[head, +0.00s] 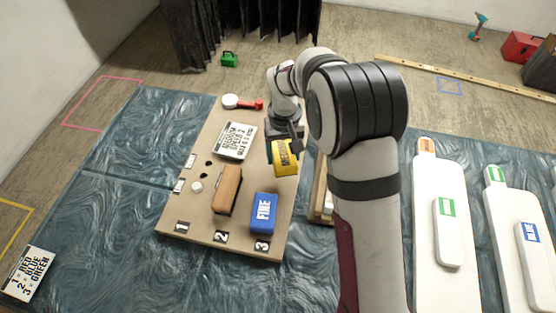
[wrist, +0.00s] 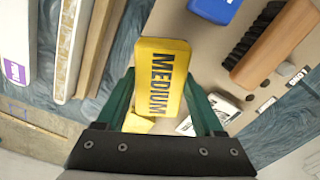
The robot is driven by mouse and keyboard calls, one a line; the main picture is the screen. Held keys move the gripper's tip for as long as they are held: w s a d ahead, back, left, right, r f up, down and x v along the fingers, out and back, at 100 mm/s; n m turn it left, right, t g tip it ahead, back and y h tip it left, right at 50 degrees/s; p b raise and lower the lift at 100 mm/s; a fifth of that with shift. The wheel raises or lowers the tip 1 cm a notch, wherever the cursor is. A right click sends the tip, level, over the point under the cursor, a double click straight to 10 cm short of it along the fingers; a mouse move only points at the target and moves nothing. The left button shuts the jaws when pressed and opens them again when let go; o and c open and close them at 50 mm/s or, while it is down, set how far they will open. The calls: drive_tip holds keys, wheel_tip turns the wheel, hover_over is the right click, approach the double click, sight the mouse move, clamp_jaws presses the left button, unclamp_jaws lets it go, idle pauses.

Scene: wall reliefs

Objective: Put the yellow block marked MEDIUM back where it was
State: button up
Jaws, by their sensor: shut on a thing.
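The yellow block marked MEDIUM (head: 286,158) is between the fingers of my gripper (head: 282,146), over the upper right part of the tan board (head: 190,222). In the wrist view the block (wrist: 160,78) fills the space between the two green fingers (wrist: 163,105), its lettering facing the camera. My gripper is shut on it. The block appears to be held above the board; its exact height cannot be told. The blue block marked FINE (head: 263,213) lies on the board by the number 3. A wooden-backed brush (head: 227,189) lies above the number 2.
A white printed card (head: 236,141) and a red-handled round tool (head: 240,102) lie on the board's far part. A small white round piece (head: 197,186) and dark spots are at its left. White panels (head: 437,270) stand right of my arm. Another printed card (head: 27,273) lies far left.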

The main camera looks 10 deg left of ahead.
sight(277, 151)
drive_tip(key=f, duration=0.1)
drive_tip(key=a+f, duration=0.1)
drive_tip(key=f, duration=0.3)
drive_tip(key=shift+a, duration=0.35)
drive_tip(key=shift+f, duration=0.15)
drive_tip(key=o, duration=1.4)
drive_tip(key=shift+o, duration=0.2)
wheel_tip(277, 151, up, 12)
drive_tip(key=shift+r, duration=0.2)
drive_tip(key=s+d+r+m, duration=0.4)
drive_tip(key=s+d+r, duration=0.3)
drive_tip(key=d, duration=0.2)
drive_tip(key=s+d+m+y, duration=0.1)
drive_tip(key=s+d+m, duration=0.2)
drive_tip(key=s, duration=0.7)
drive_tip(key=s+d+m, duration=0.3)
drive_tip(key=s+d, duration=0.1)
drive_tip(key=s, duration=0.7)
drive_tip(key=shift+d+f+y, duration=0.35)
drive_tip(key=shift+f+y, duration=0.05)
